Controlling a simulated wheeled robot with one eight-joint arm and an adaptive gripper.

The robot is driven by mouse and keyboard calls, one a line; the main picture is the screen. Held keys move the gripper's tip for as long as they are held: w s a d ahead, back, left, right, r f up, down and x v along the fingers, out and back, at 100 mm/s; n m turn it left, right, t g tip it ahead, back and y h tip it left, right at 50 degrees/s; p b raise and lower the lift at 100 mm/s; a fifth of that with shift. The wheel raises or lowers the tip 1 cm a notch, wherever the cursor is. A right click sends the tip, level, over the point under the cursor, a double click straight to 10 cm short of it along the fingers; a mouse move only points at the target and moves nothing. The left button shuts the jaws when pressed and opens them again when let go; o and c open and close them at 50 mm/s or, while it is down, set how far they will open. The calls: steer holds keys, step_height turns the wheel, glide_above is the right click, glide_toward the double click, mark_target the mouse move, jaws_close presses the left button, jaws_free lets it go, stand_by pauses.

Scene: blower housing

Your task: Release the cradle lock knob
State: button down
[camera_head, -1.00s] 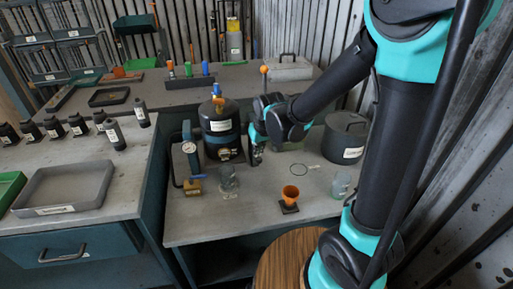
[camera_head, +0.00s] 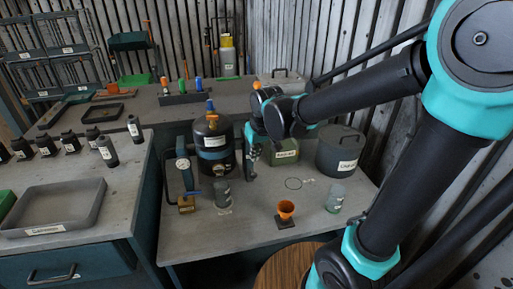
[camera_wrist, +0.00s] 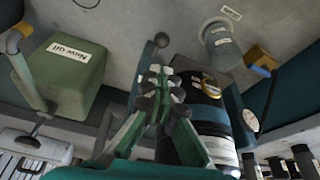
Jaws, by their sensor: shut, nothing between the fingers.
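A black canister (camera_head: 209,130) with a blue band stands upright in a dark cradle on the bench; it also shows in the wrist view (camera_wrist: 209,136). My gripper (camera_head: 251,174) points down just right of it, above the bench. In the wrist view my gripper (camera_wrist: 160,76) is shut, with nothing between its fingers. A dark round knob (camera_wrist: 161,40) shows just beyond the fingertips, apart from them in the picture. It looks like the cradle lock knob, but its mounting is partly hidden by my fingers. I cannot tell whether it is locked.
A green oil can (camera_head: 286,152) and a dark lidded pot (camera_head: 340,150) stand right of my gripper.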

steer(key=shift+v, duration=2.1)
